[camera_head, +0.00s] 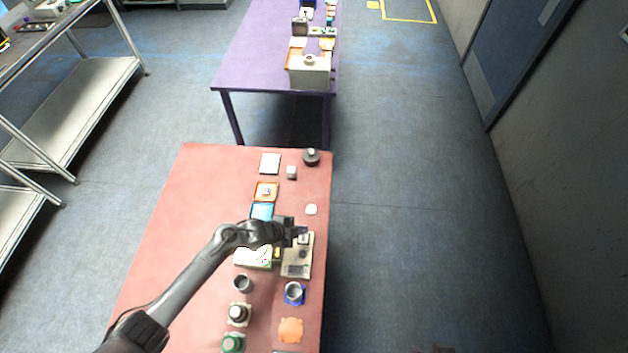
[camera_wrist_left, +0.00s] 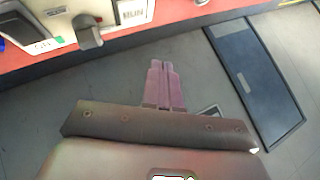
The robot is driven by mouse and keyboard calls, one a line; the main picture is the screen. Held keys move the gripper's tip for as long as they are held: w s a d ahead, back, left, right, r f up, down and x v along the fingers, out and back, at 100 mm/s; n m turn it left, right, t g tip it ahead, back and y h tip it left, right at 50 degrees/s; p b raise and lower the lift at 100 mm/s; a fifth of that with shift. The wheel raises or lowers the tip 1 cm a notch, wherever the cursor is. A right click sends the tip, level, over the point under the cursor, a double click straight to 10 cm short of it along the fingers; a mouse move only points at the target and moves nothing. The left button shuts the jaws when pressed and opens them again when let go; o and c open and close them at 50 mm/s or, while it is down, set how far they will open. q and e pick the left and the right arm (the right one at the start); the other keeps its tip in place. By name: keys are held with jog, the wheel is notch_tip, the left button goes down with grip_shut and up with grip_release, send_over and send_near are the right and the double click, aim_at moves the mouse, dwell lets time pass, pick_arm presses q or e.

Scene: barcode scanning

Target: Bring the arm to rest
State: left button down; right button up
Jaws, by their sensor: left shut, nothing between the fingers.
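My left arm comes in from the lower left in the head view and reaches over the red table (camera_head: 180,215). Its gripper (camera_head: 301,231) is above the right part of the table, near a beige device (camera_head: 296,268) with a dark panel. In the left wrist view the two fingers (camera_wrist_left: 160,70) are together with nothing between them. Beyond the fingertips are a white block marked RUN (camera_wrist_left: 133,12) and a grey knob-like part (camera_wrist_left: 88,30) near the red table edge. My right gripper is not in view.
A blue cup (camera_head: 294,292), a dark grey cup (camera_head: 243,283) and an orange piece (camera_head: 291,330) stand nearer on the table. A black round object (camera_head: 311,157) is at its far end. A purple table (camera_head: 255,60) stands beyond. The floor to the right is clear.

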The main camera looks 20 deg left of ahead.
pick_arm(q)
jog(key=s+a+r+n+g+y+p, duration=0.1)
jog(key=s+r+n+p, duration=0.4)
jog(key=s+r, duration=0.8)
jog(key=s+a+r+n+g+y+p, duration=0.2)
jog(key=s+a+r+n+y+p, duration=0.2)
jog(key=s+r+n, duration=0.6)
jog(key=s+r+y+p, duration=0.1)
jog(key=s+r, duration=0.2)
jog(key=shift+s+r, duration=0.3)
jog(key=shift+r, duration=0.1)
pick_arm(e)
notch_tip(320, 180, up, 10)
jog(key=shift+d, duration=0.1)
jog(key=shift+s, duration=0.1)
